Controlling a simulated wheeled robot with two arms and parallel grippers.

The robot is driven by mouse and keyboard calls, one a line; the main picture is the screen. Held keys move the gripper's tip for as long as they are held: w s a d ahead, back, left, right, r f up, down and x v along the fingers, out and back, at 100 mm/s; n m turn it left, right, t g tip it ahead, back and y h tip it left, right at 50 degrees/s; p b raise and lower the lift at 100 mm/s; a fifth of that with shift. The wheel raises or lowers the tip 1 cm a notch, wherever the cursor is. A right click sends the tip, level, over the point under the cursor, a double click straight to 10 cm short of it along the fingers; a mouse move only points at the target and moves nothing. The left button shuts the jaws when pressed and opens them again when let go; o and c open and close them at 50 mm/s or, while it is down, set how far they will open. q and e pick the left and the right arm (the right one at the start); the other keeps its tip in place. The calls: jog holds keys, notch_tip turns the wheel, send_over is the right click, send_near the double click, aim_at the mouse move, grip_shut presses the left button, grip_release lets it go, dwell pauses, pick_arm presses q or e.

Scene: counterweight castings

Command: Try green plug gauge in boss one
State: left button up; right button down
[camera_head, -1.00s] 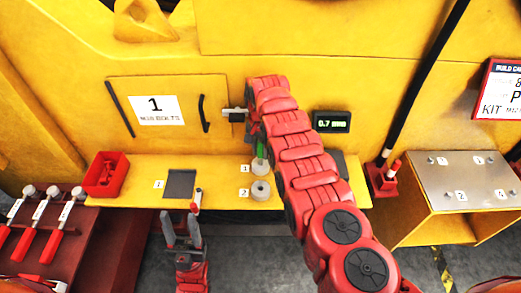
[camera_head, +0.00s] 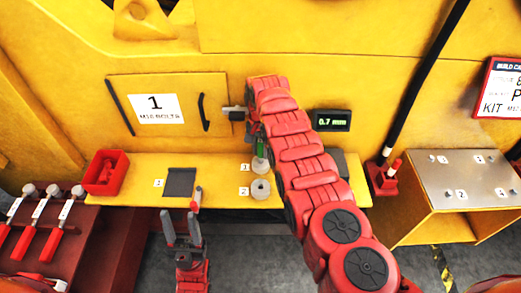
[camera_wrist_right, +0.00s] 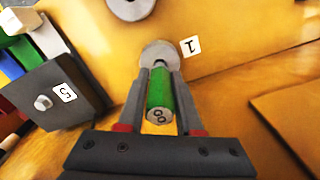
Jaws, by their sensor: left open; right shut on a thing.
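The green plug gauge (camera_wrist_right: 159,92) shows in the right wrist view, its marked end facing the camera. My right gripper (camera_wrist_right: 159,85) is shut on it. Boss one (camera_wrist_right: 160,54), a pale round ring beside label 1, lies at the gauge's far end; I cannot tell whether the tip is inside it. In the head view the gauge (camera_head: 260,149) shows as a green strip above boss one (camera_head: 260,164), with my right arm hiding much of the gripper. My left gripper (camera_head: 181,215) is open and empty in front of the yellow shelf.
Boss two (camera_head: 260,189) stands just in front of boss one. A dark square pad (camera_head: 180,182) and a red bin (camera_head: 106,173) are to the left on the shelf (camera_head: 222,172). A display (camera_head: 332,121) reads 0.7 mm. A grey block (camera_wrist_right: 55,98) labelled 5 stands left in the wrist view.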

jog(key=shift+f+b, duration=1.4)
jog(key=shift+f, duration=0.2)
dwell(1.0)
dwell(0.7)
jog(key=c, duration=0.5)
grip_release()
notch_tip(320, 180, up, 11)
jog(key=b, duration=0.3)
notch_tip(320, 180, up, 6)
jog(key=p, duration=0.3)
jog(key=shift+f, duration=0.2)
notch_tip(320, 180, up, 13)
jog(key=p, duration=1.4)
send_over(260, 156)
jog(key=w, duration=0.1)
jog(key=shift+f+b, duration=0.1)
jog(key=shift+b, duration=0.3)
